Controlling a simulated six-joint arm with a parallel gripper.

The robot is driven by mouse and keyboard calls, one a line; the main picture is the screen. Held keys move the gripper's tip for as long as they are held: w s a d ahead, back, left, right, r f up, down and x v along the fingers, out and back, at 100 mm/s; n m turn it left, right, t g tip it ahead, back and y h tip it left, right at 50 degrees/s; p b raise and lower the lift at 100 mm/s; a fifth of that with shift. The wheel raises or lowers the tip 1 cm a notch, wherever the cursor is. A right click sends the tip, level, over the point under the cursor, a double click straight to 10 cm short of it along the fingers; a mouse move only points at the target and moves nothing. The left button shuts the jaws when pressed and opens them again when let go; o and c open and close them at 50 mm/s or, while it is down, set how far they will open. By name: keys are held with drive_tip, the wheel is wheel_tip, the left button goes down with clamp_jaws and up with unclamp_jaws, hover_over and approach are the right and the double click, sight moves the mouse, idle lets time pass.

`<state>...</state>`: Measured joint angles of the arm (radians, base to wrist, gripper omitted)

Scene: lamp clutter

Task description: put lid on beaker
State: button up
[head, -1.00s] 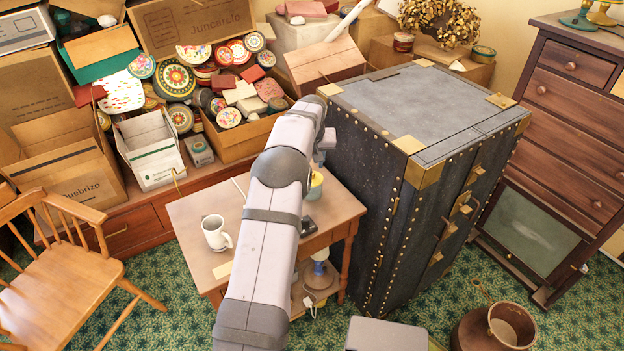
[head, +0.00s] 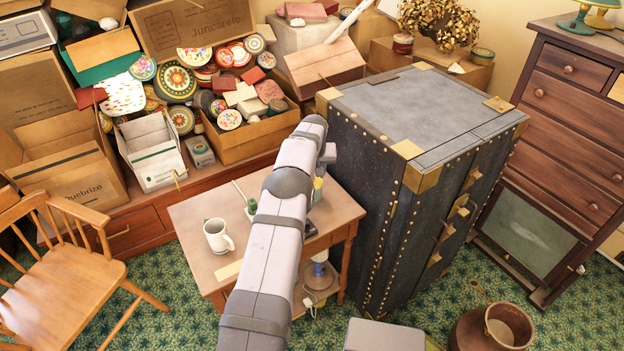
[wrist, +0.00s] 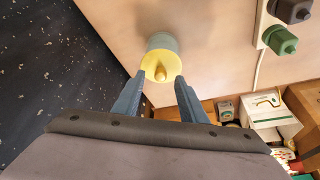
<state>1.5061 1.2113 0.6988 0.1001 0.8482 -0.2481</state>
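A grey-green cylinder with a yellow top and a small knob (wrist: 162,58) stands on the small wooden table in the wrist view. I cannot tell whether the yellow top is a separate lid. In the head view only a sliver of it (head: 317,190) shows beside my arm. My gripper (wrist: 160,80) is open and empty, its two blue fingers apart. In the wrist view their tips flank the lower edge of the yellow top; I cannot tell whether they touch it. The head view hides the fingertips.
A white mug (head: 218,236) and a small green item (head: 251,208) stand on the table (head: 195,215). A dark trunk (head: 410,130) rises close on the right. Boxes of tins (head: 235,125) are behind, and a wooden chair (head: 75,260) is left.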

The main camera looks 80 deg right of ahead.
drive_tip(key=shift+x, duration=0.9)
drive_tip(key=shift+c, duration=0.5)
clamp_jaws()
drive_tip(key=shift+r, duration=0.15)
wheel_tip(320, 180, up, 10)
